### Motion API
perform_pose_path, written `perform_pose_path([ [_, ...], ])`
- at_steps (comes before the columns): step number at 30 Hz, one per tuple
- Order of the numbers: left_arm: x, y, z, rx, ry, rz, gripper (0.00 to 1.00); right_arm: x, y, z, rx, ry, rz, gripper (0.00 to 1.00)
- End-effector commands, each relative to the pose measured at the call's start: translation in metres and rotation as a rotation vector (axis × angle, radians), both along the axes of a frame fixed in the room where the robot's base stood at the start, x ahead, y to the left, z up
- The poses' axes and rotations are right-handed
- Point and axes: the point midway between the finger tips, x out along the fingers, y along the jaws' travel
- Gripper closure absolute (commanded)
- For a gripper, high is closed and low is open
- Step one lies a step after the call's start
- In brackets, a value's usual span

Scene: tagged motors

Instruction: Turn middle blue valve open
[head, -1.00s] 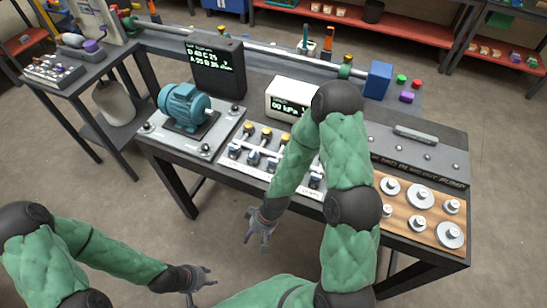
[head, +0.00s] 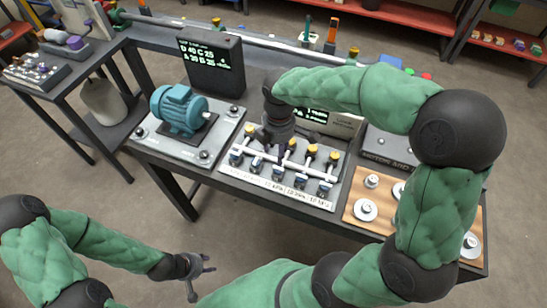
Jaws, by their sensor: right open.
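The valve panel (head: 235,176) is a pale plate on the bench with a row of several blue valves joined by white pipes, with yellow-topped parts behind. The middle blue valve (head: 280,172) is in the row's centre, just below my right gripper (head: 272,152). That gripper points down over the panel and is open; its fingers overlap the pipes near the middle of the row. I cannot tell whether they touch the valve. My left gripper (head: 204,275) is open and empty, low in front of the bench, well away from the valves.
A teal motor (head: 180,108) sits on a plate left of the panel. A wooden board (head: 354,202) with metal weights lies at right.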

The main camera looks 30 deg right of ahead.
Motion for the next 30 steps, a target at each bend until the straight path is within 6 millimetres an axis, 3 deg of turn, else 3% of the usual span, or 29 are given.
perform_pose_path([
  [5, 0.0, 0.0, -0.003, 0.0, 0.001, 0.0, 0.6, -0.002, -0.004, 0.002, -0.014, 0.002, 0.021, 0.46],
  [21, 0.0, 0.0, -0.034, 0.0, 0.001, 0.0, 0.6, -0.003, -0.004, -0.083, -0.012, 0.002, 0.018, 0.46],
  [30, 0.0, 0.0, -0.04, 0.0, 0.001, 0.0, 0.6, -0.002, -0.004, -0.101, -0.012, 0.0, 0.018, 0.46],
])
